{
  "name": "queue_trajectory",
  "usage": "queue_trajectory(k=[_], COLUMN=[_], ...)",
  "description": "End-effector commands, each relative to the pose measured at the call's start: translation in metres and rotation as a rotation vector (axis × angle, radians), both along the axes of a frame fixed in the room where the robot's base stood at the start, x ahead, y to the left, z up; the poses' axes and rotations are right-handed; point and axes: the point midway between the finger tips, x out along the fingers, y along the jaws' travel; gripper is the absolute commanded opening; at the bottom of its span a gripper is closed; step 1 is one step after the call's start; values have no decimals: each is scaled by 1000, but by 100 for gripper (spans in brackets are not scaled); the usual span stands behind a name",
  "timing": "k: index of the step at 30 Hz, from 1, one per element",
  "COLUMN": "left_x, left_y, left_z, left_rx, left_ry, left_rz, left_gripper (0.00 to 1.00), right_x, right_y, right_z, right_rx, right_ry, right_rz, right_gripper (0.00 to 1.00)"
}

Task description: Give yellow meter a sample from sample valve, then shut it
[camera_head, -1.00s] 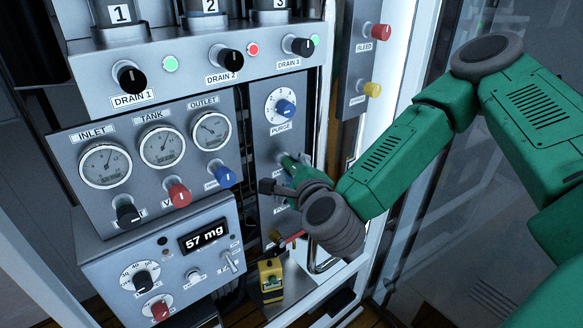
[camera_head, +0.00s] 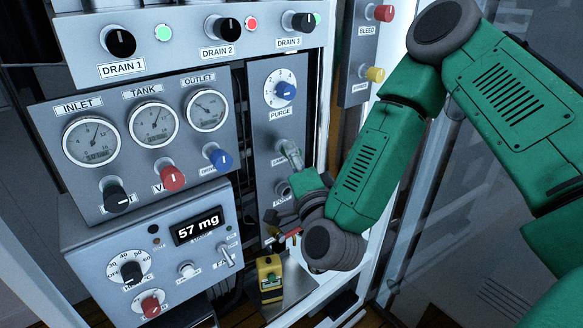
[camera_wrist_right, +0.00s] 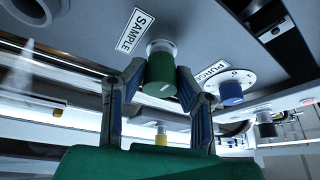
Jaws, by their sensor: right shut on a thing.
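The sample valve's green knob (camera_wrist_right: 160,72) stands out from the panel beside the SAMPLE label (camera_wrist_right: 136,30) in the right wrist view. My right gripper (camera_wrist_right: 158,92) has one finger on each side of this knob and is shut on it. In the head view the right gripper (camera_head: 291,156) reaches the panel under the PURGE dial, and its fingers mostly hide the knob. The yellow meter (camera_head: 269,279) stands upright on the shelf below, apart from the gripper; its screen cannot be read. My left gripper is not in view.
The blue PURGE knob (camera_head: 286,89) sits just above the gripper. Red (camera_head: 383,13) and yellow (camera_head: 376,74) knobs stick out on the side panel. A metal shelf (camera_head: 296,288) lies below. The panel display (camera_head: 198,227) reads 57 mg.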

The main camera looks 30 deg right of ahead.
Motion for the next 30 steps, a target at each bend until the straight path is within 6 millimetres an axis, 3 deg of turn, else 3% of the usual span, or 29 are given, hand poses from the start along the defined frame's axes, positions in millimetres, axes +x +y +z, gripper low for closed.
queue_trajectory(k=[1, 9, 18, 30], left_x=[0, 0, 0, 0], left_y=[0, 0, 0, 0], left_z=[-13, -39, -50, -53], left_rx=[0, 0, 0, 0], left_ry=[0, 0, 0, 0], left_rz=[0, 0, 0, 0], left_gripper=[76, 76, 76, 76], right_x=[-1, -1, -1, -1], right_y=[-1, -1, -1, -1], right_z=[-9, -6, -5, -4], right_rx=[-42, -256, -398, -441], right_ry=[2, -14, -22, -24], right_rz=[-2, 1, 2, 4], right_gripper=[0, 0, 0, 0])
